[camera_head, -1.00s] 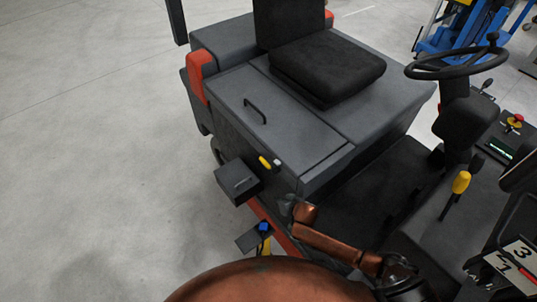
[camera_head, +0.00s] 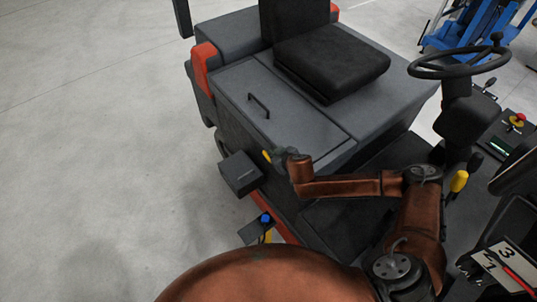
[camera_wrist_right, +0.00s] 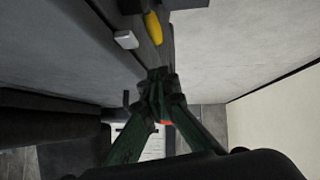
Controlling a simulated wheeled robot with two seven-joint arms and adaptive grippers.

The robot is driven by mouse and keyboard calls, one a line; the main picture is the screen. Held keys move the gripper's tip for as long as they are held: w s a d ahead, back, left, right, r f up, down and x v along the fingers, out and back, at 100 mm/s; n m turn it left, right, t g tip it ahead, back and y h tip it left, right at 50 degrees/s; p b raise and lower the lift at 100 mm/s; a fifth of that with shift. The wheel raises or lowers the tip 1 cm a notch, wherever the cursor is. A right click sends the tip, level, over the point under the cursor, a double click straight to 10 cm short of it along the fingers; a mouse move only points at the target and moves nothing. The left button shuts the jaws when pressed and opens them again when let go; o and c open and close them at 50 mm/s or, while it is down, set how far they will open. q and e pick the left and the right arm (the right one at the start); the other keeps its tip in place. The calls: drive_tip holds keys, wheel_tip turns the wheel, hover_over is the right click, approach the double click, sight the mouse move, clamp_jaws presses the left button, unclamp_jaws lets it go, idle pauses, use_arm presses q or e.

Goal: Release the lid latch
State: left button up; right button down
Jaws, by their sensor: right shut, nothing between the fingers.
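The lid latch shows as a yellow lever (camera_head: 267,156) on the side of the machine, just below the front edge of the grey lid (camera_head: 262,104). In the right wrist view the yellow lever (camera_wrist_right: 153,27) is beside a small pale block (camera_wrist_right: 126,39), near the top. My right gripper (camera_head: 280,154) is just right of the lever in the head view and partly hides the latch area. In the wrist view its fingers (camera_wrist_right: 157,79) are together and empty, with a visible gap to the lever. The lid looks closed. My left gripper is not in view.
A dark box (camera_head: 239,173) sticks out from the machine's side below the latch. The black seat (camera_head: 331,65) is behind the lid, and the steering wheel (camera_head: 459,62) is to the right. Grey floor (camera_head: 90,150) is clear at the left.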

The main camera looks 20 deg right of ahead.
sight(266, 153)
drive_tip(key=w+f, duration=0.1)
drive_tip(key=f, duration=0.1)
drive_tip(key=w+f+p, duration=0.1)
drive_tip(key=w+f, duration=0.2)
drive_tip(key=f, duration=0.1)
drive_tip(key=shift+w+a+f, duration=0.1)
drive_tip(key=shift+w+f, duration=0.1)
drive_tip(key=shift+f, duration=0.45)
